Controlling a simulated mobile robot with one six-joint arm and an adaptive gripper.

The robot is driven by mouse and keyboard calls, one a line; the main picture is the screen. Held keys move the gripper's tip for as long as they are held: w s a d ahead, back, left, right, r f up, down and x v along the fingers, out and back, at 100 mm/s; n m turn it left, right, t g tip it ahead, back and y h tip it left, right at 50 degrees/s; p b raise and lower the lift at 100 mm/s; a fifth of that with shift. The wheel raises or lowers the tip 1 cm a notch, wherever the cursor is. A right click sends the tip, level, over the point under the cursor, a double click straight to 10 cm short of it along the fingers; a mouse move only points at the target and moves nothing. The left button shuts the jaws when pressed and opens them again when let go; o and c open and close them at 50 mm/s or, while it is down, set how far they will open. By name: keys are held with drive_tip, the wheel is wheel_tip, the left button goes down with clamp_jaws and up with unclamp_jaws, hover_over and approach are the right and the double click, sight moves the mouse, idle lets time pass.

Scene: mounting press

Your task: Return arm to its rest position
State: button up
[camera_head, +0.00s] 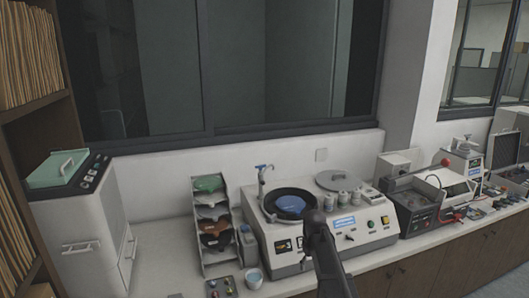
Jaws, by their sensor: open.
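A dark part of my own arm (328,262) rises from the bottom edge, right of the middle, and ends in a rounded top in front of the grinding machine. No gripper fingers can be made out in this view. The white machine with a round dark bowl and a blue disc (290,207) stands behind the arm. The arm covers part of its front panel. I cannot tell from this single view whether the arm touches anything.
A white cabinet with a green lid (62,168) stands at the left. A rack of coloured discs (212,222) and a small cup (254,279) sit left of the machine. Grey and white instruments (413,205) crowd the counter's right side. Shelves of folders (28,55) flank the left.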

drive_tip(key=s+f+m+b, duration=0.2)
drive_tip(key=s+f+b, duration=0.1)
drive_tip(key=s, duration=0.7)
drive_tip(key=s+f+m+b, duration=0.2)
drive_tip(key=s+f+b, duration=0.2)
drive_tip(key=s, duration=0.6)
drive_tip(key=shift+s+f+m, duration=0.35)
drive_tip(key=shift+f+m, duration=0.05)
drive_tip(key=shift+f, duration=0.1)
